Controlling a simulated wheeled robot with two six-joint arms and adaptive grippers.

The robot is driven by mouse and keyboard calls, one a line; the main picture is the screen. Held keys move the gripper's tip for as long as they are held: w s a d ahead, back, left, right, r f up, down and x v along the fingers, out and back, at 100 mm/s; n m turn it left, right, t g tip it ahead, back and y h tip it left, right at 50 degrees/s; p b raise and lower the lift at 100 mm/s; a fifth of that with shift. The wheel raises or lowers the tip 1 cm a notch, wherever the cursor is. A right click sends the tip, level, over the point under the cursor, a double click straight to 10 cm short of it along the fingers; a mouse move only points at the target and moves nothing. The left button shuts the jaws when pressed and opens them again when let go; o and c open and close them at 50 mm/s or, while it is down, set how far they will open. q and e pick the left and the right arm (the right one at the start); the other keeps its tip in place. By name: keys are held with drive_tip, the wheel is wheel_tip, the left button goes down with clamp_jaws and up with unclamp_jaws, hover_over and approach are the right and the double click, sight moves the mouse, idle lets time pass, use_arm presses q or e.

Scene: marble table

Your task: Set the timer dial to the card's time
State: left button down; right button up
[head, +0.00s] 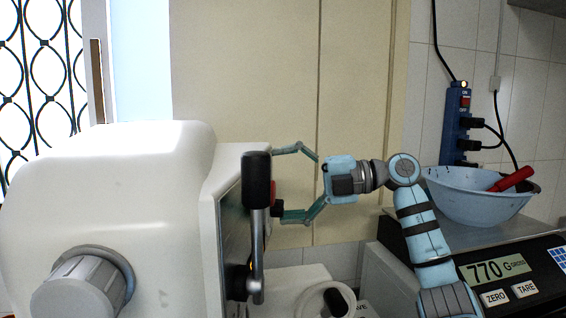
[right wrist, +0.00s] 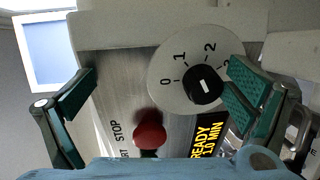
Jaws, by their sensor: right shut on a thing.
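The timer dial is a black knob (right wrist: 203,90) with a short white mark, on a round white plate (right wrist: 168,62) numbered 0, 1, 2. The exact setting of the mark is hard to read. In the head view the knob (head: 278,208) shows side-on on the machine's front. In the right wrist view, the right gripper (right wrist: 165,95) has one finger near the plate's right side. No card is clear to see. My left gripper is not in view.
A red button (right wrist: 150,135) and a yellow READY 1.0 MIN display (right wrist: 207,138) sit beside the dial on the white machine (head: 110,190). A black-gripped lever (head: 257,180) stands in front. At the right are a scale (head: 500,270) and blue bowl (head: 475,200).

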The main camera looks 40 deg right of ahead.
drive_tip(key=shift+s+d+r, duration=0.15)
drive_tip(key=shift+s+r, duration=0.4)
drive_tip(key=shift+s, duration=0.1)
drive_tip(key=shift+c, duration=0.2)
drive_tip(key=s, duration=0.2)
drive_tip(key=s+d+b, duration=0.1)
drive_tip(key=s, duration=0.1)
drive_tip(key=s+d, duration=0.1)
drive_tip(key=s, duration=0.1)
drive_tip(key=shift+d+r, duration=0.1)
drive_tip(key=shift+r, duration=0.2)
drive_tip(key=c, duration=0.6)
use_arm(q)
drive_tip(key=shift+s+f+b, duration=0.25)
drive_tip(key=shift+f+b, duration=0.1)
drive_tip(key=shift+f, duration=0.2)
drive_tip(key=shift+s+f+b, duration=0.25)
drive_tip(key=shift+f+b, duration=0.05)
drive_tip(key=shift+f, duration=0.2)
use_arm(e)
drive_tip(key=v, duration=0.3)
drive_tip(key=f+v, duration=0.1)
drive_tip(key=v, duration=0.3)
drive_tip(key=f+v, duration=0.1)
drive_tip(key=v, duration=0.2)
drive_tip(key=shift+s+d+f, duration=0.15)
drive_tip(key=shift+s+d, duration=0.05)
drive_tip(key=shift+d, duration=0.4)
